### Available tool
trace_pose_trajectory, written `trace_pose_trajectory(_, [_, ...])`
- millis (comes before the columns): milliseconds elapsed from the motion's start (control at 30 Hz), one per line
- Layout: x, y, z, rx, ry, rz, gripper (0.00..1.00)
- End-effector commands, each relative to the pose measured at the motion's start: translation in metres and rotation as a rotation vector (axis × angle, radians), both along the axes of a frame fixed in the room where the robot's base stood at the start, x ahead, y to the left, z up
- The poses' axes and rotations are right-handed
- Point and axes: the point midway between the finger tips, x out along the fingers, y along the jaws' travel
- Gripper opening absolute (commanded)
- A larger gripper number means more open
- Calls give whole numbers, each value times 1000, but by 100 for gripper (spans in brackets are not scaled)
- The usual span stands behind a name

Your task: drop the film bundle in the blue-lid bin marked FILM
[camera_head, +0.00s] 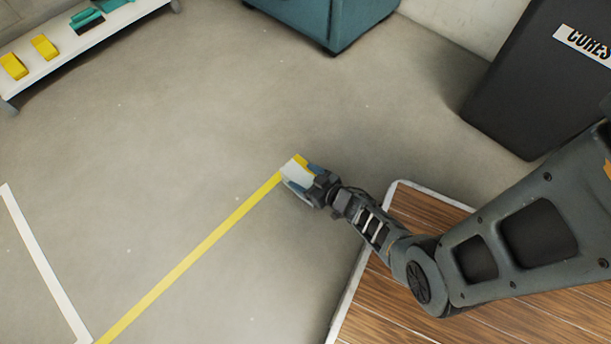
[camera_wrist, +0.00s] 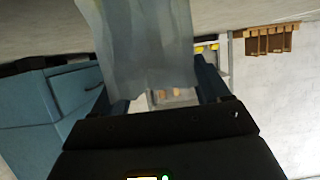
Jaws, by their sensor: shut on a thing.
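My gripper (camera_head: 300,183) is shut on the film bundle (camera_head: 296,173), a pale, partly see-through piece, and holds it out over the floor; its height is hard to judge. In the wrist view the film bundle (camera_wrist: 147,45) is a grey-blue translucent sheet that sticks out from between the fingers of my gripper (camera_wrist: 160,88). No blue-lid bin marked FILM can be made out in either view.
A dark bin marked CORES (camera_head: 530,85) stands at the upper right. A teal cabinet (camera_head: 325,22) is at the top, and a white bench (camera_head: 90,45) with yellow and teal items at the upper left. A wood-topped surface (camera_head: 480,310) lies under my arm. Open floor spreads left.

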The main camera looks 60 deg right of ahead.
Motion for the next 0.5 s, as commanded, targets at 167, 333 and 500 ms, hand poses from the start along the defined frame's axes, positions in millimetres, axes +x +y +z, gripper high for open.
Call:
trace_pose_trajectory(167, [0, -1, -11, -2, -1, -1, 30])
trace_pose_trajectory(333, [0, -1, -9, -1, -1, 0, 30])
trace_pose_trajectory(500, [0, -1, -12, -1, 0, 0, 77])
